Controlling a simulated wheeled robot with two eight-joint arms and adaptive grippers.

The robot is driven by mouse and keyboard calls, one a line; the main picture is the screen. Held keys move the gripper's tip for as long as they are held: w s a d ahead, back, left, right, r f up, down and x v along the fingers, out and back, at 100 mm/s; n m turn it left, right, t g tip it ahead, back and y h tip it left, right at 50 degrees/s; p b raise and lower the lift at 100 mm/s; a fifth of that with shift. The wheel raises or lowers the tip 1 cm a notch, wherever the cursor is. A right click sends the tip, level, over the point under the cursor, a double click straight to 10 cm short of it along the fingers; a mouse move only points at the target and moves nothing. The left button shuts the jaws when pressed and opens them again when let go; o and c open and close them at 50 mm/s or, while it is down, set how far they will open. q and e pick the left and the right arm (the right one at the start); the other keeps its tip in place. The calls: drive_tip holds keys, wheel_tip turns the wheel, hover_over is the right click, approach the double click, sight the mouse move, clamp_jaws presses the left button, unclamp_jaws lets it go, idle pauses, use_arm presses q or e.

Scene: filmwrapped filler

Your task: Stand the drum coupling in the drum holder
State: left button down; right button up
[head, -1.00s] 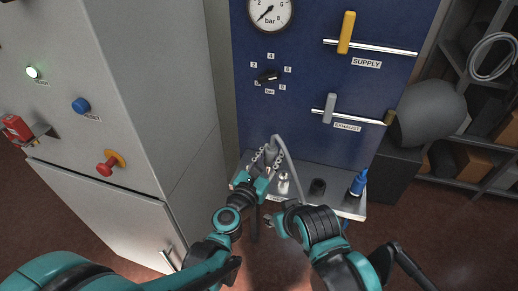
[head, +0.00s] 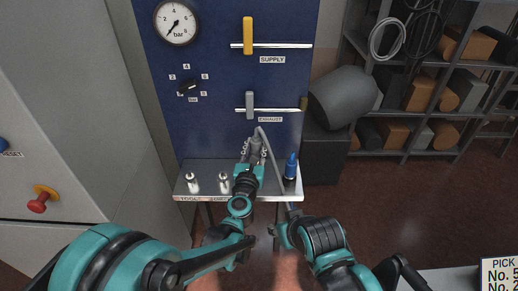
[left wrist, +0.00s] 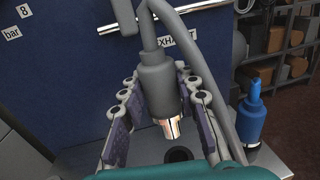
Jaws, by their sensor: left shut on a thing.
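The drum coupling is a grey cylinder with a coppery metal tip and a grey hose bent over its top. It shows in the left wrist view (left wrist: 159,88) and in the head view (head: 255,146). My left gripper (head: 255,152) is shut on it; its jointed fingers (left wrist: 157,105) lie on both sides of it. The coupling hangs roughly upright, tip down, over the shelf. A dark round holder (left wrist: 181,154), seemingly the drum holder, shows below the tip, apart from it. My gripper hides that holder in the head view. My right arm is low in the head view; its fingers are not clear.
Two silver fittings (head: 193,183) stand left on the narrow shelf (head: 208,195). A blue bottle-shaped piece (head: 291,168) stands close on the right. The blue panel (head: 215,125) with the supply lever (head: 248,35) and exhaust lever (head: 250,104) rises behind.

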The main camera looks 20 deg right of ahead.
idle(0.3)
use_arm(q)
drive_tip(key=shift+f+b, duration=0.15)
drive_tip(key=shift+b, duration=0.15)
drive_tip(key=shift+f+b, duration=4.25)
drive_tip(key=shift+f, duration=0.4)
drive_tip(key=shift+f+b, duration=0.3)
drive_tip(key=shift+b, duration=0.05)
drive_tip(key=c, duration=1)
unclamp_jaws()
drive_tip(key=shift+c, duration=0.2)
drive_tip(key=shift+s, duration=0.1)
drive_tip(key=v, duration=1.2)
